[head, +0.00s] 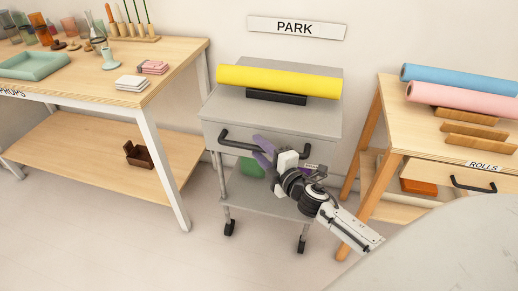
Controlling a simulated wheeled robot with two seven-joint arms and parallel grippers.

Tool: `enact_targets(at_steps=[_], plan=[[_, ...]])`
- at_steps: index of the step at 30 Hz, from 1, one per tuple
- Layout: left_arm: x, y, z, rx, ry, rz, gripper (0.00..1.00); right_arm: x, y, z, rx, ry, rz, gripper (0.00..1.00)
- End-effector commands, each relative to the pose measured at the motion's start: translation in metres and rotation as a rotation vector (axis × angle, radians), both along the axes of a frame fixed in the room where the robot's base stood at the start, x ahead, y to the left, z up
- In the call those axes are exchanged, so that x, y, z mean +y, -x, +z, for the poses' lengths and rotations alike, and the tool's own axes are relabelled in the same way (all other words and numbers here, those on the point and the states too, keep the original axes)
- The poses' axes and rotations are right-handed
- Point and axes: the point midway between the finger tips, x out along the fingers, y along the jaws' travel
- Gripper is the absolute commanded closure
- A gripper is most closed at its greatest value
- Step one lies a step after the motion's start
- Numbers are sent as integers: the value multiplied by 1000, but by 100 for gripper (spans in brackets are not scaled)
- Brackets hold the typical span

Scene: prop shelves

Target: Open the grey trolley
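The grey trolley (222,106) stands against the wall in the middle of the head view, under the PARK sign. It has a drawer front with a long black handle (238,145), and the drawer looks closed. My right gripper (257,147) is at the handle, with its purple fingers spread, one above the other. The handle appears to run between the fingers; whether they touch it I cannot tell. My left gripper is not in view.
A yellow roll (280,81) lies on a black holder on the trolley top. A green thing (251,167) is under the drawer, partly hidden. The PROPS table (75,91) stands left, the ROLLS table (393,95) close on the right. Floor in front is clear.

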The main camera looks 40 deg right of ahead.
Motion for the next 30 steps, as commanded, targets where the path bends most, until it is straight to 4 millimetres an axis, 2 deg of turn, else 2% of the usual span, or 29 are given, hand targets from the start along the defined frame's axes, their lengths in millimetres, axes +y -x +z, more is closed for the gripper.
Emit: enact_targets(at_steps=[11,17,26,30], plan=[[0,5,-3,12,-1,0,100,0,-6,-1,1,0,1,66],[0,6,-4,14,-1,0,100,0,-6,-1,1,0,1,100],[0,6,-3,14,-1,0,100,2,-6,-1,1,0,3,100],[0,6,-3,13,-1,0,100,15,-5,-1,1,-3,14,100]])
